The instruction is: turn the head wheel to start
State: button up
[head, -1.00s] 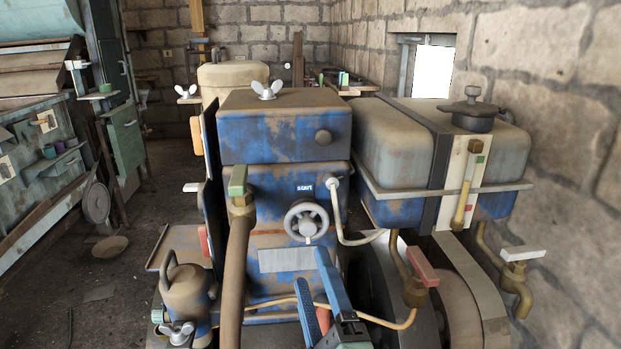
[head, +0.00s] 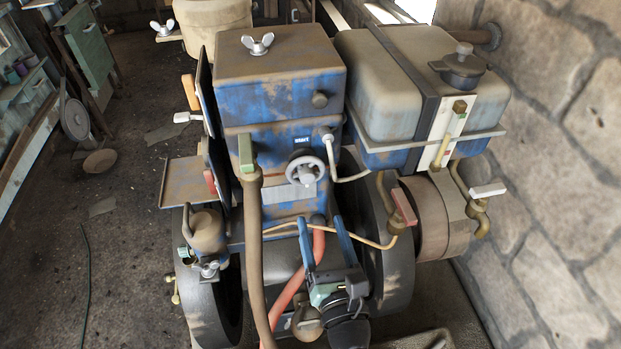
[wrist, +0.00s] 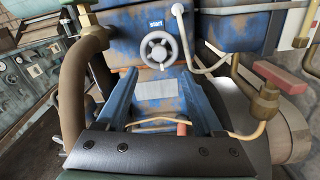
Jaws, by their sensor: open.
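The head wheel (head: 306,170) is a small grey handwheel on the front of the blue engine block (head: 270,100), just below a "start" label. It also shows in the wrist view (wrist: 159,50), upper middle, with nothing covering it. My gripper (head: 320,222) has two blue fingers, spread apart and empty. It is below and in front of the wheel, pointing up toward it, and does not touch it. In the wrist view the wheel appears beyond and between the fingertips.
A thick brown pipe (head: 255,240) with a green-handled valve rises left of my gripper. A thin copper pipe (head: 365,238) crosses near the fingers toward a red-handled valve (head: 403,207). A fuel tank (head: 390,80) and belt wheels stand right. Open floor (head: 120,270) lies left.

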aim_at(309, 179)
jog(key=w, duration=0.3)
jog(key=w+a, duration=0.1)
jog(key=w, duration=0.2)
jog(key=w+a, duration=0.1)
jog(key=w, duration=0.3)
grip_shut()
